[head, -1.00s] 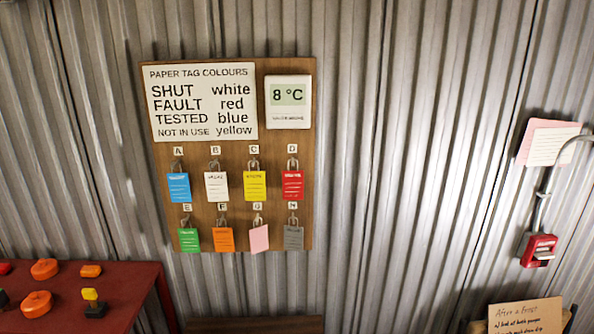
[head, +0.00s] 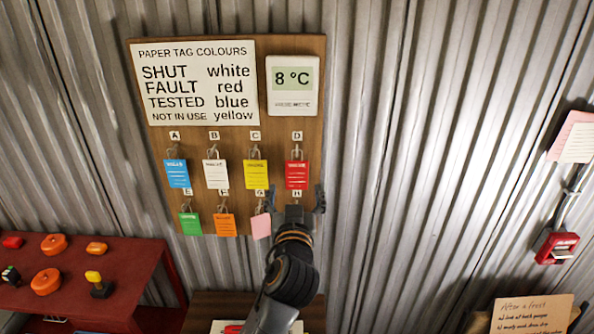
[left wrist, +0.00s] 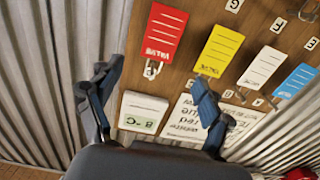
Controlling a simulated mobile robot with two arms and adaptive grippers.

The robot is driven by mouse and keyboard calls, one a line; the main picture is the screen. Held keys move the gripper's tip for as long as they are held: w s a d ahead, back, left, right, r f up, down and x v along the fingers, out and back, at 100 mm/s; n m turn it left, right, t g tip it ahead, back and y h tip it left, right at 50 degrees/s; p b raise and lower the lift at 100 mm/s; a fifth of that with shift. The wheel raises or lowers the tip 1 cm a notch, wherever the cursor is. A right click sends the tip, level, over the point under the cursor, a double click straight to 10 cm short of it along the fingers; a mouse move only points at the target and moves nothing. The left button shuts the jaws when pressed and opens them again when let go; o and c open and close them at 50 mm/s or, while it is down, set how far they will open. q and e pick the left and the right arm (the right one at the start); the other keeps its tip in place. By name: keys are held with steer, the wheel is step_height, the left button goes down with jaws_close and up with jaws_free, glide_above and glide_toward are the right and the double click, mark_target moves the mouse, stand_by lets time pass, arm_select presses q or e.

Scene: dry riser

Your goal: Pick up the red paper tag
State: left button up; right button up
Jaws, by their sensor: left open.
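The red paper tag (head: 297,175) hangs from the hook under label D on the wooden board (head: 318,110). My left gripper (head: 297,198) is open and empty, its fingers spread just below the red tag in the head view. In the left wrist view, which is upside down, the red tag (left wrist: 163,33) lies beyond the open fingers of the left gripper (left wrist: 155,102), not between them. I cannot tell the exact gap to the board. My gripper hides the grey tag under H. My right gripper is not in view.
Blue (head: 177,174), white (head: 216,175) and yellow (head: 255,175) tags hang left of the red one. Green, orange and pink (head: 261,226) tags hang below. A thermometer display (head: 292,85) is above. A red table (head: 75,305) with knobs stands at lower left.

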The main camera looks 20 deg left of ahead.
mark_target(297, 173)
arm_select(q)
steer(key=shift+f+b+x, duration=0.1)
steer(key=shift+f+x, duration=0.15)
steer(key=shift+x, duration=1.25)
steer(key=shift+f+b+x, duration=0.15)
steer(key=shift+f+x, duration=0.05)
steer(key=shift+x, duration=1.35)
steer(key=shift+f+b+x, duration=0.1)
steer(key=shift+f+x, duration=0.15)
steer(key=shift+x, duration=1.25)
steer(key=shift+s+d+r, duration=0.1)
steer(key=shift+c, duration=1.1)
steer(key=c, duration=0.6)
